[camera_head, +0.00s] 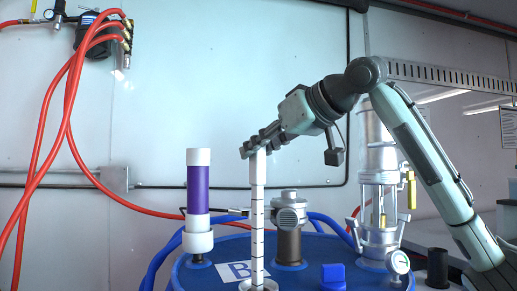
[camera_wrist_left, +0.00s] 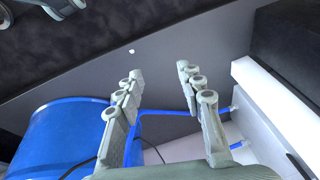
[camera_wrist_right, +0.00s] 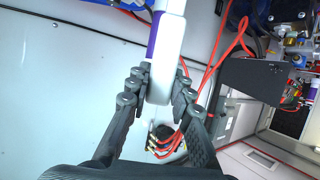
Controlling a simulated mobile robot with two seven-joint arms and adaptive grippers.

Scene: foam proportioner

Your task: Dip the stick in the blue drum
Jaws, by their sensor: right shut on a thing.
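The stick (camera_head: 257,215) is white with dark marks and stands upright over the blue drum (camera_head: 205,277). Its lower end meets a white ring (camera_head: 258,286) on the drum's top; I cannot tell how far it reaches inside. My right gripper (camera_head: 257,147) is shut on the stick's upper end. In the right wrist view, the stick's white top (camera_wrist_right: 163,75) sits between the fingers. My left gripper (camera_wrist_left: 158,85) is open and empty in the left wrist view, with a blue drum (camera_wrist_left: 70,125) to its left. The left gripper is outside the head view.
A purple and white cylinder (camera_head: 198,188) stands on the drum left of the stick. A grey metal fitting (camera_head: 289,228) and a clear-and-metal pump (camera_head: 379,190) with a gauge stand to the right. Blue hoses (camera_head: 160,262) run behind. Red hoses (camera_head: 70,95) hang at left.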

